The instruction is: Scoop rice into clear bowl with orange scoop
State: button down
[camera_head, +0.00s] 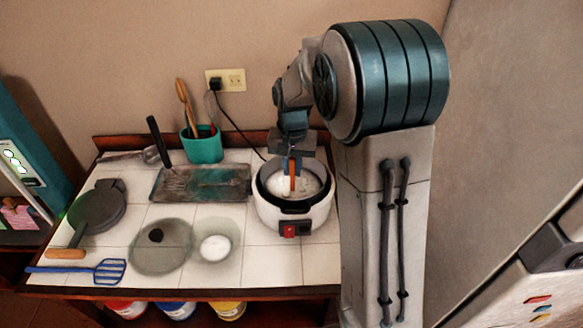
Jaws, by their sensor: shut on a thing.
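My gripper (291,153) is shut on the orange scoop (292,172) and points down over the white rice cooker (266,212). The scoop's handle stands nearly upright, and its lower end is in the cooker's dark pot, at the white rice (308,184). I cannot tell how much rice is on the scoop. The clear bowl (232,262) stands on the tiled counter to the left of the cooker. A white heap (214,247), which looks like rice, is in the bowl.
A clear lid with a black knob (156,235) lies left of the bowl. A tray (222,183) and a teal utensil holder (203,146) stand behind. A dark pan (98,207) and blue spatula (80,269) lie left. A cord runs from the wall socket (234,79) towards the cooker.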

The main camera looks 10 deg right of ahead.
jog(key=shift+s+r+p, duration=0.15)
jog(key=shift+r+p, duration=3.4)
jog(key=shift+r, duration=1.85)
jog(key=shift+s+a+r, duration=0.1)
jog(key=shift+s+r, duration=0.05)
jog(key=shift+r, duration=0.9)
jog(key=shift+s+a+r, duration=0.1)
jog(key=shift+s+r, duration=0.05)
jog(key=shift+r, duration=0.9)
